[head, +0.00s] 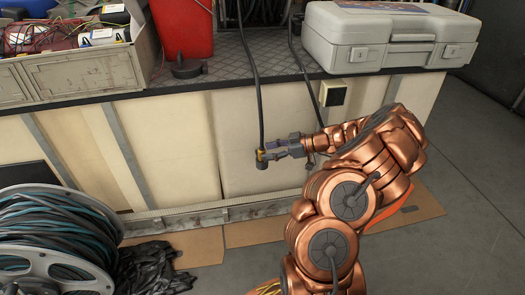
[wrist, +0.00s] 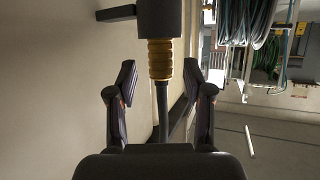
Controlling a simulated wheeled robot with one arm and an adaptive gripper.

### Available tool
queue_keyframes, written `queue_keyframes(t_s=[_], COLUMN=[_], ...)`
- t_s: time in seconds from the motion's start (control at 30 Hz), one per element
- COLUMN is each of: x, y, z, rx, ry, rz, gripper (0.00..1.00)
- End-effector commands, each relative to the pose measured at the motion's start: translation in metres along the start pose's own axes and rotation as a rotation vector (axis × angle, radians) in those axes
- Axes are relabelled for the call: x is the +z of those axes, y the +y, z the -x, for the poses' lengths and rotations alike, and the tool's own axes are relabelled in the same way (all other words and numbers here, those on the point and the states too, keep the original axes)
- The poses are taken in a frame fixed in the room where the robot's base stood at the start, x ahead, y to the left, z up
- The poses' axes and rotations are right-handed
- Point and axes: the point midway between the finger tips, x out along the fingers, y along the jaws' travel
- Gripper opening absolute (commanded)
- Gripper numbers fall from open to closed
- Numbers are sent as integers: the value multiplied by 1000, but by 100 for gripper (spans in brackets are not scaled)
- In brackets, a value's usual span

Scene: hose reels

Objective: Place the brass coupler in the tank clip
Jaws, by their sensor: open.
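The brass coupler (head: 261,157) hangs at the lower end of a black hose in front of the cream cabinet side. In the wrist view the ribbed brass coupler (wrist: 160,58) lies between my gripper's two fingers, with a black cylinder on one end and the hose on the other. My gripper (head: 270,151) reaches it from the right. In the wrist view my gripper (wrist: 160,74) is open, with a gap visible between each finger and the coupler. I cannot make out the tank clip in either view.
A grey case (head: 390,40), a red container (head: 185,28) and a bin of parts (head: 75,68) stand on the dark counter (head: 235,72). A hose reel (head: 55,240) and a black bag (head: 152,268) are at lower left. Cardboard (head: 180,247) lies on the floor.

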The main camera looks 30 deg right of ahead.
Motion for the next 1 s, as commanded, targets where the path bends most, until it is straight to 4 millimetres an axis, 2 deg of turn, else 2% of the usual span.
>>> queue_keyframes(t_s=[0.03, 0.3, 0.43, 0.6, 0.73, 0.8, 0.87, 0.97, 1.0], x=[-4, -2, -1, -1, -3, -13, -28, -66, -82], y=[1, 0, 0, -1, -2, -7, -14, -40, -54], z=[13, 61, 76, 84, 83, 76, 64, 37, 25], rx=[3, 1, 1, -4, -10, -33, -70, -166, -210], ry=[0, -1, 0, 2, 1, -1, -7, -34, -54], rz=[1, 0, 1, 0, -2, -9, -21, -58, -78], gripper=[51, 51, 51, 51, 51, 51, 51, 51, 51])
